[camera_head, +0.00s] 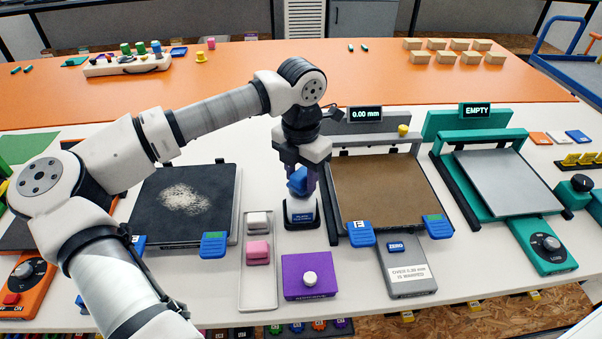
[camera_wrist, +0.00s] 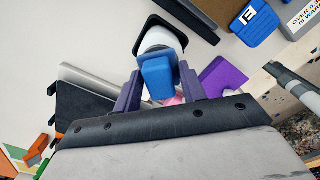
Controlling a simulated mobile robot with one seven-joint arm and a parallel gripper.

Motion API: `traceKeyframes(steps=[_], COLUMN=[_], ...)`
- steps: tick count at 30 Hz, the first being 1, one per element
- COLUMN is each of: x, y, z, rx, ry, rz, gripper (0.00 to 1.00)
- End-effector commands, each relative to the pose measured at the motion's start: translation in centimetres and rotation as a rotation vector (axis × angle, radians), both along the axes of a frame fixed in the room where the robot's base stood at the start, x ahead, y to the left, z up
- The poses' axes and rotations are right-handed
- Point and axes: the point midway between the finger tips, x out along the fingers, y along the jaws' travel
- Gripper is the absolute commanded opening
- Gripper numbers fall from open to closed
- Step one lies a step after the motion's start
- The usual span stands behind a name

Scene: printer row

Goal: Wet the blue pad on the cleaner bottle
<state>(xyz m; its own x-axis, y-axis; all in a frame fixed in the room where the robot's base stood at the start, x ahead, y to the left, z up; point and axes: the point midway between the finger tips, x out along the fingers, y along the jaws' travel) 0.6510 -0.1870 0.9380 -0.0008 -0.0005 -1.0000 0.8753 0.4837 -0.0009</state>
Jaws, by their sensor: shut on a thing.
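My gripper (camera_head: 302,184) is in the middle of the table with its purple fingers pointing down. It is shut on the blue pad (camera_head: 297,180), which also shows between the fingers in the wrist view (camera_wrist: 157,76). The cleaner bottle (camera_head: 301,215) is white with a blue label and stands upright in a black base. It shows as a white shape behind the pad in the wrist view (camera_wrist: 158,38). The pad is right at the top of the bottle; I cannot tell whether they touch. The pad hides the bottle's top.
A narrow tray (camera_head: 259,290) left of the bottle holds a white pad (camera_head: 257,222) and a pink pad (camera_head: 257,252). A purple block with a knob (camera_head: 307,276) stands in front. A brown bed under a frame (camera_head: 385,190) is close right; a dark, powder-marked plate (camera_head: 150,220) lies left.

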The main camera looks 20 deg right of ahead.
Motion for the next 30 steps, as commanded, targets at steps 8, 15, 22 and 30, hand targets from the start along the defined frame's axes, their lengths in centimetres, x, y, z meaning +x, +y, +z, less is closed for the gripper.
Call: traceKeyframes(steps=[8,15,22,30], x=[0.0,0.0,0.0,0.0], y=[0.0,0.0,0.0,0.0], z=[-0.39,-0.68,-0.96,-0.94], rx=[0.0,0.0,0.0,0.0], ry=[0.0,0.0,0.0,0.0], rz=[0.0,0.0,0.0,0.0], gripper=[0.23,0.23,0.23,0.23])
